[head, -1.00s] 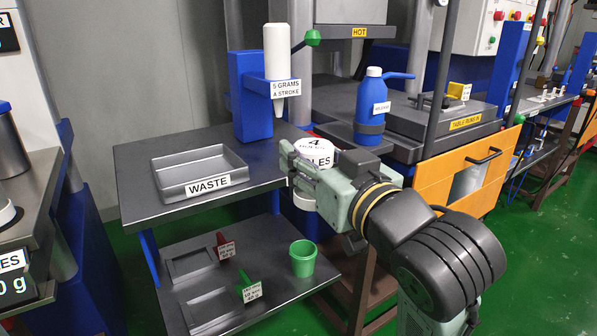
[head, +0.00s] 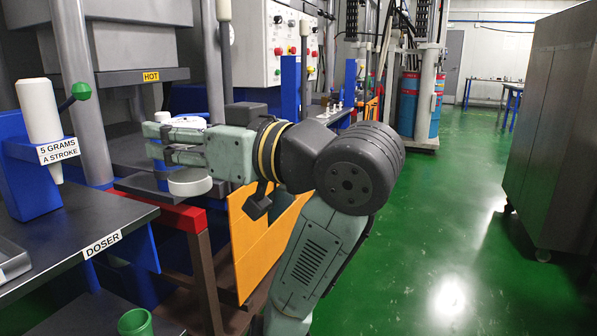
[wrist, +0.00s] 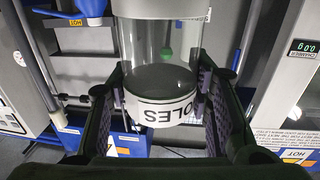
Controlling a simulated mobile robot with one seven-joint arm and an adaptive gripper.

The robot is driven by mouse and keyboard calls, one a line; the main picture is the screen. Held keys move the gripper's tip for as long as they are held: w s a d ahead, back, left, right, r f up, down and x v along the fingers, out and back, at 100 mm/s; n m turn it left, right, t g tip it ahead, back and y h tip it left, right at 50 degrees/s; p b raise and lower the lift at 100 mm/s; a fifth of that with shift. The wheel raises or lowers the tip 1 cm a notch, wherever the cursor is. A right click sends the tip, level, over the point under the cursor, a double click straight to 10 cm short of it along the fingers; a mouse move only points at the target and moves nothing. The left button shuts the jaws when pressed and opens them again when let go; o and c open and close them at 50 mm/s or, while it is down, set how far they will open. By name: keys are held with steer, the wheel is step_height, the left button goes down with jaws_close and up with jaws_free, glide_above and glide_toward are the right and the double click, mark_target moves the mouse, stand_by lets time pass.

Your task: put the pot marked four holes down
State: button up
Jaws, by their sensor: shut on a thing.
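The pot (head: 189,182) is in my gripper (head: 165,143) in the head view. Its white lower part shows under the fingers and a white top above them. In the wrist view the pot (wrist: 160,107) has clear walls and a white band, with "OLES" readable upside down. The jaws (wrist: 165,98) are shut on it from both sides. It hangs in the air beyond the right end of the doser table (head: 85,215); I see no support under it. The number four is not readable now.
The doser (head: 42,115) stands at the left. A green cup (head: 135,322) is at the bottom edge. An orange panel (head: 262,245) and a red beam (head: 170,214) lie below my arm. A steel cabinet (head: 555,140) stands right; green floor (head: 450,220) between is clear.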

steer(key=w+d+f+m+t+h+p, duration=0.2)
steer(key=w+d+f+m+t+h, duration=0.15)
steer(key=w+d, duration=0.7)
steer(key=w+d+f+m+t+h+p, duration=0.2)
steer(key=w+d+f+m+t+h, duration=0.15)
steer(key=w+f, duration=0.9)
steer(key=s+f+m+t+h+p, duration=0.1)
steer(key=f+h, duration=0.3)
steer(key=f, duration=1.5)
steer(key=s+d+f+m+t+h+p, duration=0.1)
steer(key=f+m+h, duration=0.3)
steer(key=f, duration=1.6)
steer(key=shift+s+f+h+p, duration=0.2)
steer(key=shift+s+h+p, duration=0.2)
steer(key=shift+s, duration=0.15)
